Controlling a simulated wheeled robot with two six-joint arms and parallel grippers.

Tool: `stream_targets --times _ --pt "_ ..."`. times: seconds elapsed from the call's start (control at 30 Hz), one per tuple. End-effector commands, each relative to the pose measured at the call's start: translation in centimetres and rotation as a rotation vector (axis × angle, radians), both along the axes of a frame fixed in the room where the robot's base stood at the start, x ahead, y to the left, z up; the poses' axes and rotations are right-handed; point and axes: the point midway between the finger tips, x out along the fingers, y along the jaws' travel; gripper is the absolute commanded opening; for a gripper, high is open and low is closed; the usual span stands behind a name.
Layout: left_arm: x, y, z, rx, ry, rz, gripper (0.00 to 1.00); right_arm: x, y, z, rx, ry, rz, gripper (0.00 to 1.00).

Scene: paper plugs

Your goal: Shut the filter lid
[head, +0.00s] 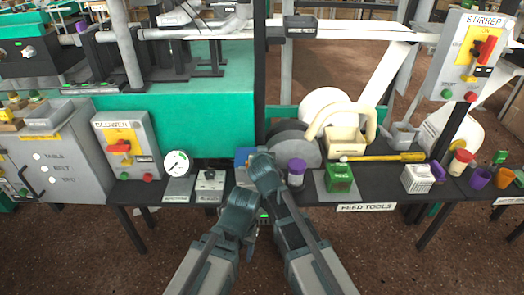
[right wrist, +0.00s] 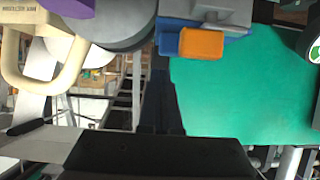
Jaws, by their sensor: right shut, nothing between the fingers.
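I cannot tell for sure which part is the filter lid. A grey round housing (head: 298,143) stands at the back of the black shelf, right of the dark post; its edge shows in the right wrist view (right wrist: 125,25). A small blue part (head: 243,156) is left of it, partly hidden by my right gripper. An orange block (right wrist: 202,43) sits by blue and grey parts in the right wrist view. My right gripper (head: 262,158) is shut and empty in front of the post. My left gripper (head: 238,205) is below it; its fingertips are unclear.
A purple-topped jar (head: 297,172), a green box (head: 339,178) and a cream jug (head: 345,138) stand close on the right. A round gauge (head: 177,163) and the blower box (head: 127,146) are on the left. A green panel (head: 200,117) is behind.

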Motion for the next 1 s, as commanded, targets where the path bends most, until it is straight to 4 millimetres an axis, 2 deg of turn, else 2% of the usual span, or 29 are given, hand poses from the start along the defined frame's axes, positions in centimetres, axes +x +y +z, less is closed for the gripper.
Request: stream_targets --times 0.23,1.0 --pt "0.01 -0.03 -1.1 -0.001 0.0 -0.002 0.62 -0.62 -0.01 -1.1 0.0 0.0 0.0 0.0" --pt "0.01 -0.04 -1.39 -0.002 0.0 -0.003 0.62 -0.98 -0.15 -1.39 0.0 0.0 -0.001 0.0"
